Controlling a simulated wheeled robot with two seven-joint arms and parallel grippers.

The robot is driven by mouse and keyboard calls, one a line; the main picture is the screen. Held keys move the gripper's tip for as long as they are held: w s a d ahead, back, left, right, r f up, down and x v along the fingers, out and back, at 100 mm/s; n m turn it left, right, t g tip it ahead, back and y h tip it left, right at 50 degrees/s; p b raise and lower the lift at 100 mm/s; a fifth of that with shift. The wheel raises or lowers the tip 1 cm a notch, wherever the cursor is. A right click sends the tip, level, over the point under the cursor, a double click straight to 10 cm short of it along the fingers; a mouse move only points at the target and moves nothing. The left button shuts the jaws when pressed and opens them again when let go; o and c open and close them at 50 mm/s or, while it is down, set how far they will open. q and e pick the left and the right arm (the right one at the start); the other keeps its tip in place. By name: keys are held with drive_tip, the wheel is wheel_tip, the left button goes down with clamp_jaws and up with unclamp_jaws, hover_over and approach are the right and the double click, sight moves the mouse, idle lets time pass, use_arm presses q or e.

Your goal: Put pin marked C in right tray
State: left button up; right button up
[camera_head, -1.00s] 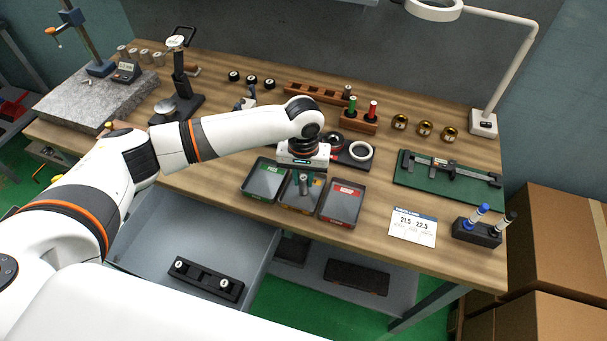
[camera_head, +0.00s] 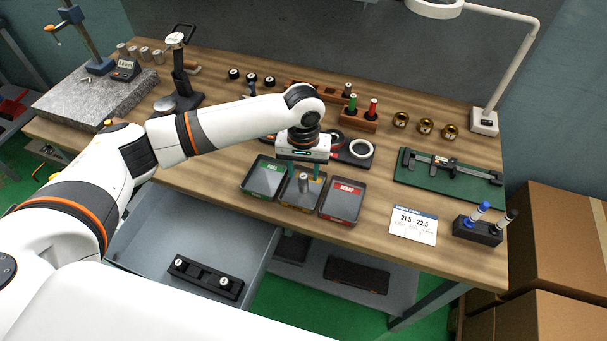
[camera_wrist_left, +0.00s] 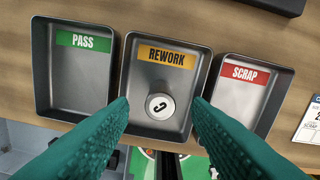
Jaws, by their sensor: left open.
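A grey pin (camera_head: 303,184) stands in the middle REWORK tray (camera_head: 288,199), which has a yellow label. In the left wrist view its round white top (camera_wrist_left: 160,105) bears a dark mark that looks like a turned C. The green-labelled PASS tray (camera_wrist_left: 78,85) is on the left and the red-labelled SCRAP tray (camera_wrist_left: 243,92) on the right. My left gripper (camera_head: 304,171) is open above the REWORK tray. In the left wrist view its teal fingers (camera_wrist_left: 160,110) are spread on either side of the pin, apart from it. My right gripper is out of view.
Behind the trays are a wooden rack (camera_head: 359,122) with green and red pins, and a white ring (camera_head: 361,149). A caliper lies on a green mat (camera_head: 425,176) to the right. A card (camera_head: 413,226) and marker holder (camera_head: 477,232) are near the front. The drawer (camera_head: 165,255) below is open.

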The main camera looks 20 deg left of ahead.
sight(304, 177)
use_arm(q)
wheel_tip(304, 177, up, 10)
drive_tip(key=b, duration=0.1)
drive_tip(key=shift+f, duration=0.1)
idle(0.5)
